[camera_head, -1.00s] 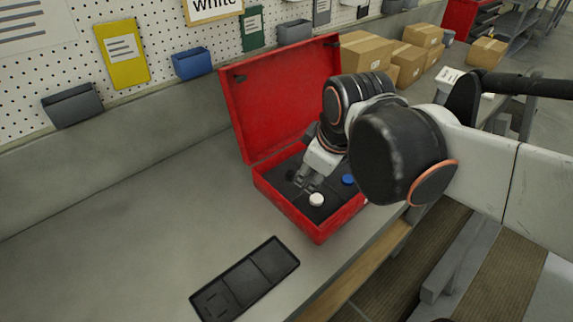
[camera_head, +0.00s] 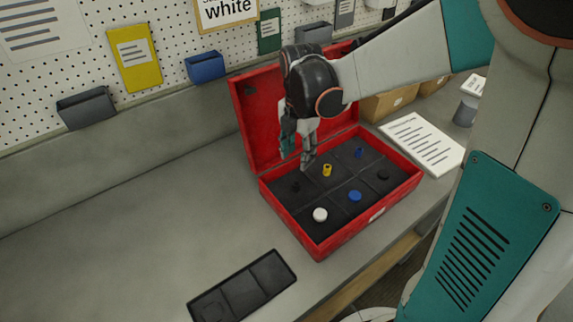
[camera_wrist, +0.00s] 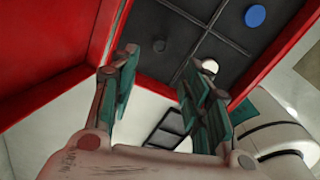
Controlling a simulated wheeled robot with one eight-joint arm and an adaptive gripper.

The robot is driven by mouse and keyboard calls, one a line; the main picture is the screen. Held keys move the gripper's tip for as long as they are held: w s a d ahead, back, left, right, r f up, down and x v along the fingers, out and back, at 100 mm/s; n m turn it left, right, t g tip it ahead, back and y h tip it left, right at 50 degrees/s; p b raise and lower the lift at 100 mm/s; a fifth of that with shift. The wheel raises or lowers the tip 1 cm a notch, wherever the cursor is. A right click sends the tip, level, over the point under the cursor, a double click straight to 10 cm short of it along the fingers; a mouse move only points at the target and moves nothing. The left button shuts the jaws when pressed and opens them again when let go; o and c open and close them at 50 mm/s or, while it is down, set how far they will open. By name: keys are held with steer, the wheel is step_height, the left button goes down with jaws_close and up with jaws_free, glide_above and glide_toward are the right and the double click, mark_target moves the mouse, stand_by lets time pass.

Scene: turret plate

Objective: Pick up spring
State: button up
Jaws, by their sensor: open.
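My gripper (camera_head: 299,157) is open and empty, above the back left of the open red case (camera_head: 291,233). It also shows in the wrist view (camera_wrist: 160,82) with its two fingers apart. Inside the case, a small yellow piece (camera_head: 327,170), a small blue piece (camera_head: 359,153) and a small black piece (camera_head: 383,175) stand in the dark divided insert. A small dark piece (camera_head: 296,187) is at the left, also in the wrist view (camera_wrist: 158,46). A white round cap (camera_head: 320,214) and a blue round cap (camera_head: 355,196) are at the front. I cannot tell which piece is the spring.
The raised red lid (camera_head: 253,110) stands close behind my gripper. A black tray (camera_head: 220,303) lies on the bench in front, to the left of the case. A paper sheet (camera_head: 425,142) lies at the right. The bench on the left is clear.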

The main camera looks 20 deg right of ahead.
mark_target(296, 183)
step_height(296, 183, down, 13)
steer(key=b, duration=0.3)
steer(key=shift+r, duration=0.2)
steer(key=shift+s+r, duration=0.1)
steer(key=c, duration=1)
